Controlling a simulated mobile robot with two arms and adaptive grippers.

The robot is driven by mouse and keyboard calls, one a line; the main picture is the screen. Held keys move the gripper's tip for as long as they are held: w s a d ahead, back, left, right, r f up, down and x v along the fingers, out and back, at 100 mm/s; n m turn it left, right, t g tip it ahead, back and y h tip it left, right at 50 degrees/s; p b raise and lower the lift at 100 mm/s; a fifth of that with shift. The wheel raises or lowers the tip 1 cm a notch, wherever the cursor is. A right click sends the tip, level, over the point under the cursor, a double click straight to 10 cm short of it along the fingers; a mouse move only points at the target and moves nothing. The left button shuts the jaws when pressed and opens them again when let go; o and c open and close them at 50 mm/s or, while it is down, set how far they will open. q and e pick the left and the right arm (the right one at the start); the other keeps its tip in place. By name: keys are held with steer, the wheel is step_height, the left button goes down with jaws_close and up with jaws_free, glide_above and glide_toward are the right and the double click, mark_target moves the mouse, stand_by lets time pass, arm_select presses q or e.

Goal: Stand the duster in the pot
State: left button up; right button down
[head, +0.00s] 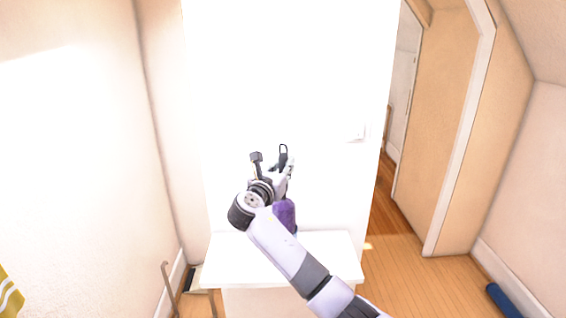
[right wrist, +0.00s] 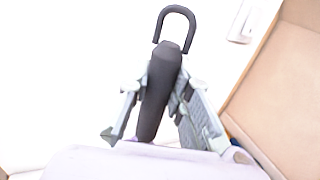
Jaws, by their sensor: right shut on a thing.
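The duster's dark handle (right wrist: 164,75), with a loop at its top end, stands nearly upright between the fingers of my right gripper (right wrist: 158,97) in the right wrist view. In the head view the loop of the duster (head: 283,150) shows above my right gripper (head: 281,172), which is shut on the handle. A purple rounded shape (head: 285,212) shows below the gripper, partly behind my arm. I cannot tell whether it is the duster's head or the pot, or whether it touches the table. No other pot shows clearly. My left gripper is out of view.
A small white table (head: 325,256) stands against the bright white wall, its visible top otherwise bare. A wall switch (head: 356,133) is at right. A blue roll (head: 503,299) lies on the floor at far right. A thin curved stick (head: 168,285) stands left of the table.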

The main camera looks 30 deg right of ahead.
steer(key=shift+f, duration=0.15)
steer(key=c, duration=1.4)
jaws_free()
steer(key=shift+o, duration=0.2)
steer(key=v, duration=1.2)
